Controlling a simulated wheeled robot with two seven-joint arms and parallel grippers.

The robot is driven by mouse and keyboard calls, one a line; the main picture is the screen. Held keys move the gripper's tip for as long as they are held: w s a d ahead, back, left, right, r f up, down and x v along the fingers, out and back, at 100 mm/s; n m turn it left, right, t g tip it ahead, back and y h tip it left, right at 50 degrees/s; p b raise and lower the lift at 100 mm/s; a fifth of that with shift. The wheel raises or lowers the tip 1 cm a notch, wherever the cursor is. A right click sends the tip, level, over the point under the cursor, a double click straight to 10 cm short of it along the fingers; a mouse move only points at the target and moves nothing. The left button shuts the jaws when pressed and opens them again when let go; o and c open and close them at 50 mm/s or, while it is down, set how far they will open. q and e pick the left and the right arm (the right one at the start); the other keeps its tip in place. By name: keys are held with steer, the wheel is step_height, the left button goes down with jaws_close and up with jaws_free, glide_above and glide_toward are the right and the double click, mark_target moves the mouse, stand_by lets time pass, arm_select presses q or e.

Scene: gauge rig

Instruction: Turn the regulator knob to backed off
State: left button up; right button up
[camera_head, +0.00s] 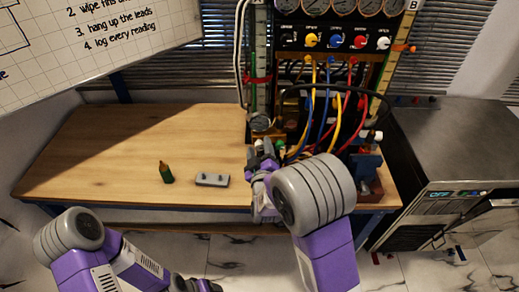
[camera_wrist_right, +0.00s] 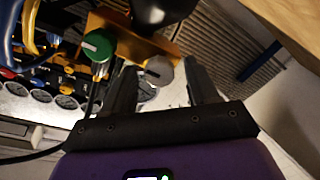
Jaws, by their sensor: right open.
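The wrist view shows a grey knob (camera_wrist_right: 158,70) with a pale mark and a green knob (camera_wrist_right: 97,45) with a white mark, both on an orange-brown bracket (camera_wrist_right: 135,38). No label shows which is the regulator knob. My right gripper (camera_wrist_right: 163,82) is open, with the grey knob between its two dark fingers as seen from the wrist; contact cannot be told. The green knob is outside the fingers. In the head view my right gripper (camera_head: 262,156) is at the foot of the rig, and hides much of that spot.
The gauge rig (camera_head: 340,38) stands at the table's back, with coloured knobs and yellow, blue and red leads hanging close to my right gripper.

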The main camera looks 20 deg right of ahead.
steer(key=s+a, duration=0.1)
steer(key=s, duration=0.6)
steer(key=shift+s+a, duration=0.2)
